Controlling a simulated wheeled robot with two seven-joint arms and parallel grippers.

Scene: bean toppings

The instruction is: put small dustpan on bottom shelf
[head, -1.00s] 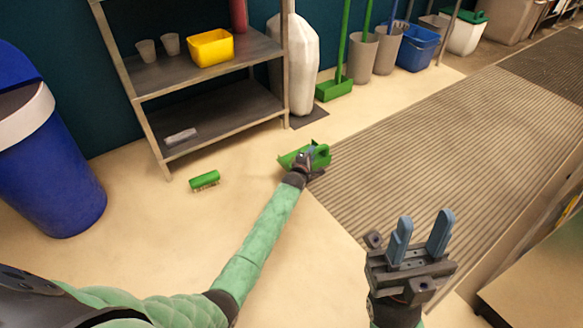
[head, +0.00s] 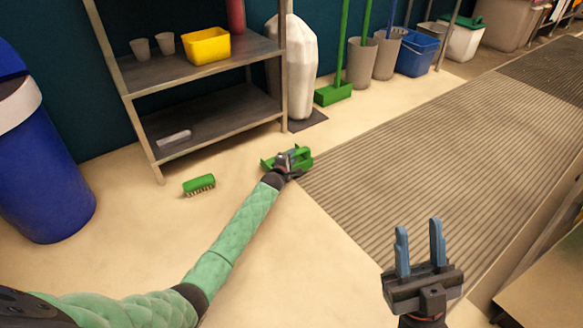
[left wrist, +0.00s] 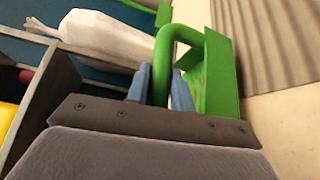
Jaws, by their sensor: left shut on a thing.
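The small green dustpan (head: 301,158) is held by my left gripper (head: 285,160), in front of the shelf's right end. In the left wrist view the blue fingers of my left gripper (left wrist: 162,88) are shut around the dustpan's looped handle (left wrist: 182,34). The bottom shelf (head: 225,122) of the metal rack is to the left of and behind the dustpan. A small pale item (head: 174,137) lies on its left part. My right gripper (head: 420,248) is open and empty at the lower right, over the floor.
A green brush (head: 199,185) lies on the floor before the rack. The upper shelf (head: 150,78) carries a yellow bin (head: 205,46) and cups. A blue barrel (head: 45,170) stands left. A white sack (head: 298,70) stands right of the rack. The bottom shelf's middle and right are clear.

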